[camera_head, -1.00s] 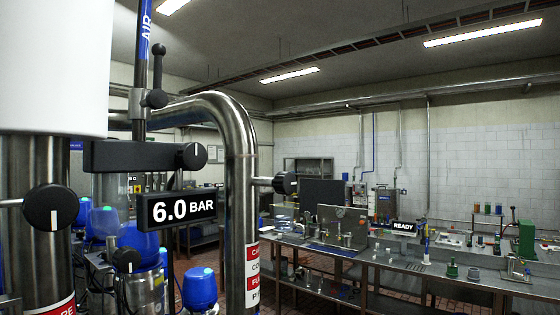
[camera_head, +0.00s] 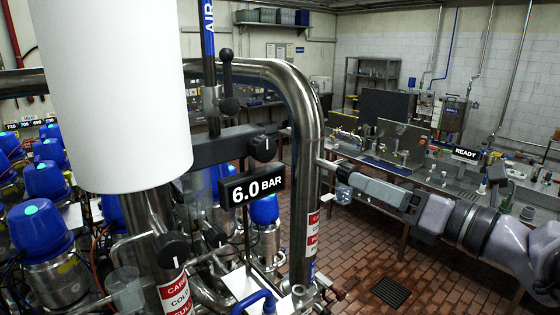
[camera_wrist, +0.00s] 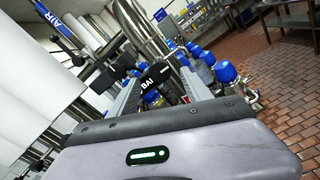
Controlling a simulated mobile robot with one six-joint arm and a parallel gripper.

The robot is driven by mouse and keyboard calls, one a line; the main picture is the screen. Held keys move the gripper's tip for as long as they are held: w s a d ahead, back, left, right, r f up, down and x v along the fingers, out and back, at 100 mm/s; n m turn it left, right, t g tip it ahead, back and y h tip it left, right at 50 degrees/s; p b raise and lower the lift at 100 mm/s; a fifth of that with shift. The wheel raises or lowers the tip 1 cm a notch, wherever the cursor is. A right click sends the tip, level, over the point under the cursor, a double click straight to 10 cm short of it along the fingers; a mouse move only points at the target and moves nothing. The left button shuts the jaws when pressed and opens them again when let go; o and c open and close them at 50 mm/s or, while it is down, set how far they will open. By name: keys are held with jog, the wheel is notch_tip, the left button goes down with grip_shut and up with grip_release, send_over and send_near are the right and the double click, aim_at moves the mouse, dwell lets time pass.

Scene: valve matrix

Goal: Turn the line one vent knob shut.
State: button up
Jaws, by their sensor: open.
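No label tells me which knob is the line one vent. In the wrist view a black knob (camera_wrist: 162,73) shows beyond and between the fingers; contact cannot be told.
Blue-topped valves (camera_head: 38,225) crowd the left. A steel bench (camera_head: 395,170) with a READY sign stands behind my arm. The tiled floor (camera_head: 350,250) right of the pipe is clear.

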aim_at(335, 169)
jog(key=p+x, duration=0.1)
jog(key=x, duration=0.8)
grip_shut()
